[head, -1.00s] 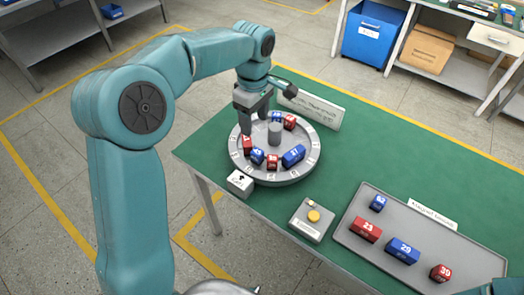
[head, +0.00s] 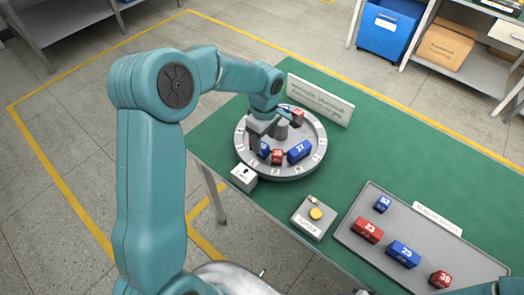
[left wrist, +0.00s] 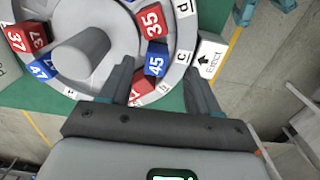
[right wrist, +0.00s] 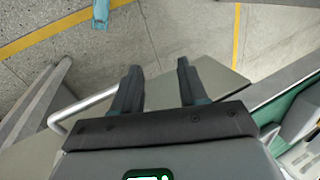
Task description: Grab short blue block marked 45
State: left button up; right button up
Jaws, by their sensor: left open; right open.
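The short blue block marked 45 (left wrist: 156,60) stands on the round grey turntable (left wrist: 105,84), beside a red block marked 35 (left wrist: 152,22). In the head view, a blue block (head: 264,150) at the turntable's near left looks like the same one, partly hidden by my gripper. My left gripper (left wrist: 157,77) is open and empty over the turntable's edge, its fingers on either side of the 45 block in the picture; whether they reach its height is unclear. It also shows in the head view (head: 259,147). My right gripper (right wrist: 157,68) is open and empty.
The turntable also bears a long blue block marked 27 (head: 299,151) and red blocks around a central post (head: 281,130). An eject box (head: 243,178) stands by its near edge. A yellow-button box (head: 315,216) and a grey tray (head: 350,236) with several blocks lie to the right.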

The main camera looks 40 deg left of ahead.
aim_at(264, 146)
pick_arm(q)
jog(key=f, duration=0.3)
jog(key=f+p, duration=0.1)
jog(key=shift+w+f, duration=0.15)
jog(key=shift+w, duration=0.15)
jog(key=shift+s+a+f, duration=0.15)
jog(key=shift+s+f, duration=0.05)
jog(key=shift+f, duration=0.1)
jog(key=shift+w, duration=0.15)
jog(key=c, duration=1.1)
jog(key=shift+c, duration=0.2)
jog(key=shift+r, duration=0.1)
